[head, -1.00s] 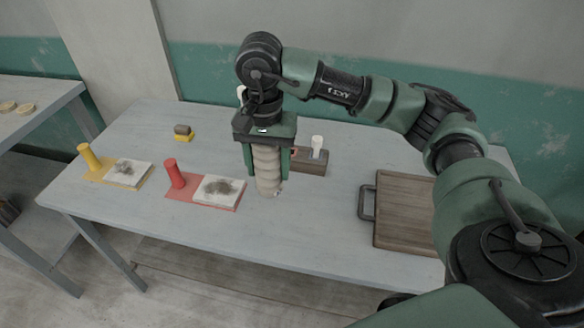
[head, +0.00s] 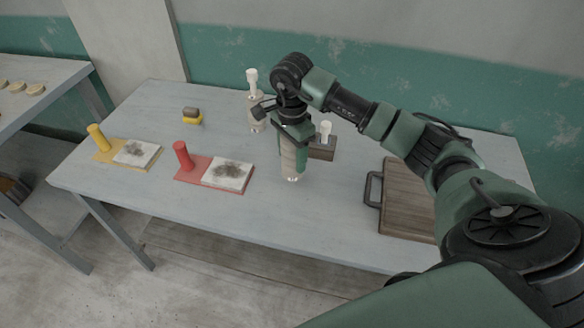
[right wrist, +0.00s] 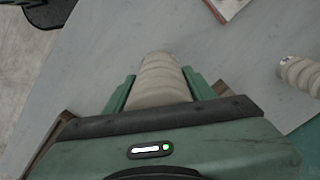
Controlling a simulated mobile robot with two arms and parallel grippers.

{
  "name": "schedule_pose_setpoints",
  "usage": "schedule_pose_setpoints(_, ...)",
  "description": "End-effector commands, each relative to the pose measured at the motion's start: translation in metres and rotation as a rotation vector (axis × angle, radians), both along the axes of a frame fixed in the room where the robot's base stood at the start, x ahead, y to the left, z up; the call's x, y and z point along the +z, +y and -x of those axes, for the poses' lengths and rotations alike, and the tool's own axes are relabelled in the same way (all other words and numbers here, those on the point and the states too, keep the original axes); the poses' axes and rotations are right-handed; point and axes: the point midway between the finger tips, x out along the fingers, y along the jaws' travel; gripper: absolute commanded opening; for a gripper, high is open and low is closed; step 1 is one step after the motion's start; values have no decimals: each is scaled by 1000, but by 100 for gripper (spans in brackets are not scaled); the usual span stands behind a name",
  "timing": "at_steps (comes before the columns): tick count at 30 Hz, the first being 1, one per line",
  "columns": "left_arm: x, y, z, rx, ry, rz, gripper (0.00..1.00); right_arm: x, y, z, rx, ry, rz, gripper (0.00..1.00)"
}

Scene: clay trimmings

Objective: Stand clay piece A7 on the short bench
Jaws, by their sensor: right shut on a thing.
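My right gripper (head: 293,158) is shut around a ribbed beige clay piece (head: 289,166), held upright over the grey table. Its lower end shows below the fingers; I cannot tell whether it touches the table. In the right wrist view the same piece (right wrist: 162,80) sits between both fingers. A second ribbed piece with a white top (head: 252,84) stands behind, partly hidden by my wrist; it also shows in the right wrist view (right wrist: 302,76). No A7 label is readable on either. Two tables show, a wide one (head: 230,220) and one at left (head: 45,110); which is the short bench is unclear. My left gripper is out of view.
A red stand (head: 182,180) and a yellow stand (head: 103,158), each with a speckled white tile, are at left. A small yellow-based block (head: 192,120) lies behind them. A brown block (head: 322,153) with a white-topped item is beside my gripper. A wooden board (head: 408,205) lies right.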

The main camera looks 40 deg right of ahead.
Motion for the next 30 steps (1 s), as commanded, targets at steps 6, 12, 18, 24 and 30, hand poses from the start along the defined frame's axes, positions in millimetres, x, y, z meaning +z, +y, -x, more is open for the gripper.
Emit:
schedule_pose_setpoints(6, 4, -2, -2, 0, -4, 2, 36, -17, 1, -1, 1, -3, -2, 0)
schedule_pose_setpoints(12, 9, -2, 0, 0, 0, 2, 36, -38, 1, 0, 1, 1, -2, 0)
schedule_pose_setpoints(18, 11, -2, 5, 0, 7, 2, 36, -60, 1, -1, 1, -3, -2, 0)
schedule_pose_setpoints(24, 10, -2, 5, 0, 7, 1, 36, -60, 0, -1, 2, -4, -1, 0)
schedule_pose_setpoints(30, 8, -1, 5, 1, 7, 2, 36, -63, 1, 0, 2, -1, -1, 73)
